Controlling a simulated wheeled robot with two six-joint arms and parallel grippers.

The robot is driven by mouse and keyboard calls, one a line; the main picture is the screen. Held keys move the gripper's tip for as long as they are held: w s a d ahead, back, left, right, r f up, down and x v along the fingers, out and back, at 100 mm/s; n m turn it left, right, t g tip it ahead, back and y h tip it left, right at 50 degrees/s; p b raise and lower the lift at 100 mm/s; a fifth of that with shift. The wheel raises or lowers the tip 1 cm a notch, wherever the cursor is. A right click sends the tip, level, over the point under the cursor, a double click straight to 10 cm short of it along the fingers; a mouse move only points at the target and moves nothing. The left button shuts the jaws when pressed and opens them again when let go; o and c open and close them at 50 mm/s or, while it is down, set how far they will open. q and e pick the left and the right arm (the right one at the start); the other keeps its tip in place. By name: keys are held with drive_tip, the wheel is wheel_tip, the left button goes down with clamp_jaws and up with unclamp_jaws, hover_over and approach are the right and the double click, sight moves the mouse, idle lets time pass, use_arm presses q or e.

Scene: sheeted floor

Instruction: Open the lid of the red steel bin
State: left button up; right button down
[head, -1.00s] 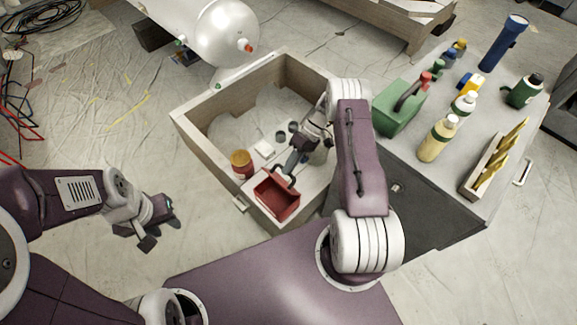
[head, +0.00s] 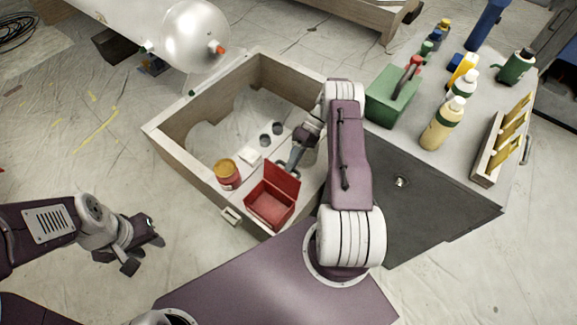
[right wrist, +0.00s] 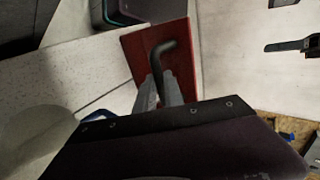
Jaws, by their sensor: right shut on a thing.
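The red steel bin (head: 268,204) stands in the near corner of a wooden drawer in the head view. Its red lid (head: 282,180) is raised steeply at the back edge, and the inside of the bin shows. My right gripper (head: 288,166) is behind the lid. In the right wrist view the right gripper (right wrist: 160,88) is shut on a dark bent handle (right wrist: 165,55) in front of the red lid panel (right wrist: 158,42). My left gripper (head: 143,245) hangs over the floor at the left, empty; its fingers look apart.
An orange-lidded jar (head: 227,173) stands left of the bin in the wooden drawer (head: 185,172). A white block (head: 249,156) and small dark round pieces lie behind it. A green toolbox (head: 391,98) and several bottles stand on the cabinet top at right.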

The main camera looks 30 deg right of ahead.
idle(0.4)
drive_tip(key=c, duration=1.5)
unclamp_jaws()
drive_tip(key=shift+w, duration=0.1)
drive_tip(key=shift+o, duration=0.2)
